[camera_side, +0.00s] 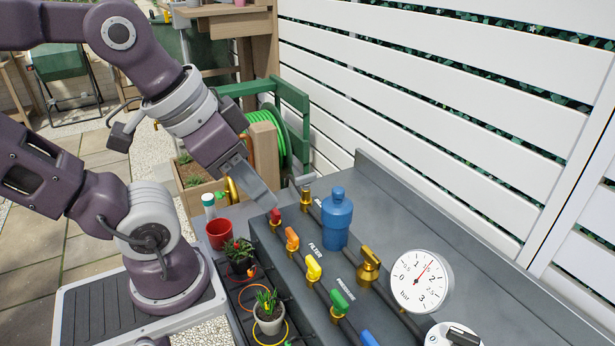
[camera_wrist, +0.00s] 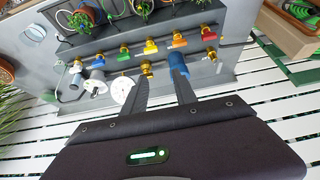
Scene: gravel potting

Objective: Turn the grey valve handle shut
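The grey valve handle (camera_side: 302,181) sits on a brass valve at the back left of the bench in the side view, left of the blue filter bottle (camera_side: 336,218). In the wrist view a brass valve (camera_wrist: 211,56) shows to the right of the blue bottle (camera_wrist: 178,65); its handle is too small to read clearly. My gripper (camera_side: 272,203) hangs above the left end of the bench, left of the grey handle and close to the red handle (camera_side: 276,216). In the wrist view its two fingers (camera_wrist: 160,80) are apart with nothing held between them.
A row of coloured handles runs along the bench: orange (camera_side: 292,239), yellow (camera_side: 313,268), green (camera_side: 338,301) and blue (camera_side: 368,338). A pressure gauge (camera_side: 420,282) stands at the right. A red pot (camera_side: 219,234) and potted plants stand in front. A white slatted fence (camera_side: 430,120) is behind.

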